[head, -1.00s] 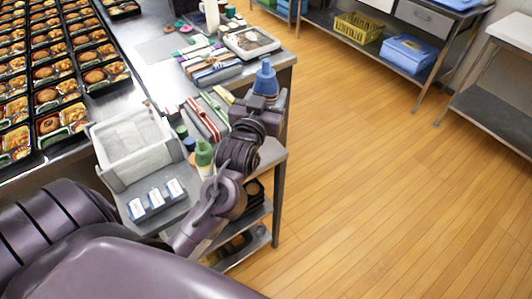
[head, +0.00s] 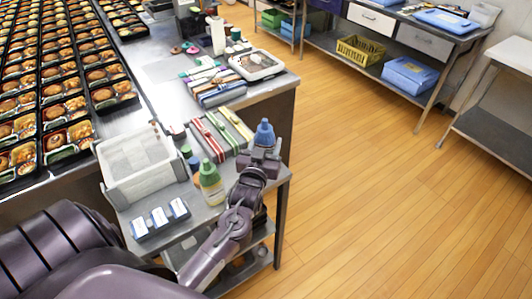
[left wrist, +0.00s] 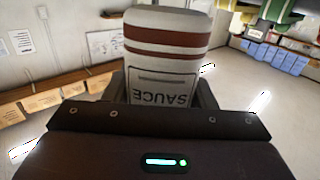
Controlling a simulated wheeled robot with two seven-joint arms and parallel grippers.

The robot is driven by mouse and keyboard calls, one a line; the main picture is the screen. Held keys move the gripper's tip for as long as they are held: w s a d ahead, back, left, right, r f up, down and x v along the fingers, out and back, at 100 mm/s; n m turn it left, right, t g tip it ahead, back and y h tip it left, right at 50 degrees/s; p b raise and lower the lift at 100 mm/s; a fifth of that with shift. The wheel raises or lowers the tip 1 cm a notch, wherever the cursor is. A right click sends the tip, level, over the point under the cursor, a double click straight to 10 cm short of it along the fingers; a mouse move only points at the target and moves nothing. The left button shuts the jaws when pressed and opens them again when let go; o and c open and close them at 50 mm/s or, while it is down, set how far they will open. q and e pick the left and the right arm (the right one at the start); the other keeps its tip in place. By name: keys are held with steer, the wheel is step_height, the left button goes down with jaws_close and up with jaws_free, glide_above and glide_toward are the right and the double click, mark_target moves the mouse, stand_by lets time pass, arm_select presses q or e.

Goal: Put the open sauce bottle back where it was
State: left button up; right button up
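The sauce bottle shows its blue nozzle top (head: 264,133) in the head view, upright above the far right corner of the near cart. Its pale body with red bands and an upside-down "SAUCE" label (left wrist: 165,60) fills the middle of the left wrist view. My left gripper (head: 262,154) is shut around the bottle. The gripper hides the lower body in the head view, so I cannot tell how far its base is from the surface below. A green-topped sauce bottle (head: 210,183) stands on the near cart (head: 205,217). My right gripper is not in view.
A grey-white bin (head: 139,174) and a holder with white labels (head: 160,217) stand on the cart. Small round containers (head: 190,160) sit beside the green bottle. Wrapped boxes (head: 221,132) lie beyond. Rows of filled bento trays (head: 68,140) cover the left. Open floor (head: 370,190) lies right.

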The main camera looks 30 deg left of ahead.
arm_select(q)
step_height(320, 180, down, 4)
steer(key=shift+f, duration=0.1)
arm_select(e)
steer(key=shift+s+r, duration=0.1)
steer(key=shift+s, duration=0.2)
arm_select(q)
steer(key=shift+f, duration=0.2)
steer(key=o, duration=0.6)
steer(key=shift+c, duration=0.2)
